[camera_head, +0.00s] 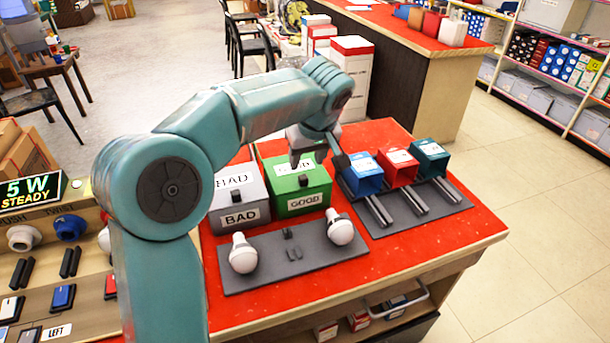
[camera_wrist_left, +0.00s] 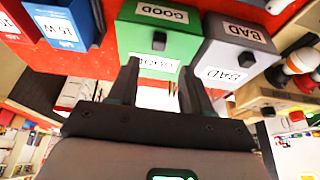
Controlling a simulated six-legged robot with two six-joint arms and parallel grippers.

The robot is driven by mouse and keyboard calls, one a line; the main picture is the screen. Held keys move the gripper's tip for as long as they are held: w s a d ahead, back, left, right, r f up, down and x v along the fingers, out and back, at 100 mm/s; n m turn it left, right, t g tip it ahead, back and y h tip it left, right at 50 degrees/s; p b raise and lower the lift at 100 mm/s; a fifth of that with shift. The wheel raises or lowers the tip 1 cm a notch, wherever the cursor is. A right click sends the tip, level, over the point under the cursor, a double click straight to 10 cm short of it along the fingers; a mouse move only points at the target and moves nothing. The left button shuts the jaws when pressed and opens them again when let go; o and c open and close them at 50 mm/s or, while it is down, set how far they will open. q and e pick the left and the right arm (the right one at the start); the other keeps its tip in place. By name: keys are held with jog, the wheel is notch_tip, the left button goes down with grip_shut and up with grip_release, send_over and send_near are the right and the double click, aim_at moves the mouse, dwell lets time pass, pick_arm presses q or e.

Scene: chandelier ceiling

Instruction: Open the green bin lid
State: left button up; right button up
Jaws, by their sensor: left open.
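The green bin (camera_head: 318,192) stands on the red table beside the grey BAD bin, with GOOD labels on its front and lid. Its lid (camera_head: 320,172) looks shut, with a dark knob (camera_head: 303,180) near the front edge. My left gripper (camera_head: 318,160) is open and empty above the lid, partly covering its label. In the left wrist view, the fingers (camera_wrist_left: 160,77) are spread over the label end of the green lid (camera_wrist_left: 190,50), and the knob (camera_wrist_left: 159,41) lies beyond their tips. I cannot tell whether the fingers touch the lid. My right gripper is not in view.
The grey BAD bin (camera_head: 252,192) adjoins on the left. Blue (camera_head: 362,180), red (camera_head: 397,172) and teal (camera_head: 430,160) boxes stand on a grey rack at right. Two white bulbs (camera_head: 243,255) (camera_head: 340,229) sit on a grey plate (camera_head: 290,270) in front. The front right tabletop is clear.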

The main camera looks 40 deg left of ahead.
aim_at(303, 177)
pick_arm(q)
jog(key=x, duration=0.7)
jog(key=shift+w+f, duration=0.1)
jog(key=shift+f, duration=0.3)
grip_shut()
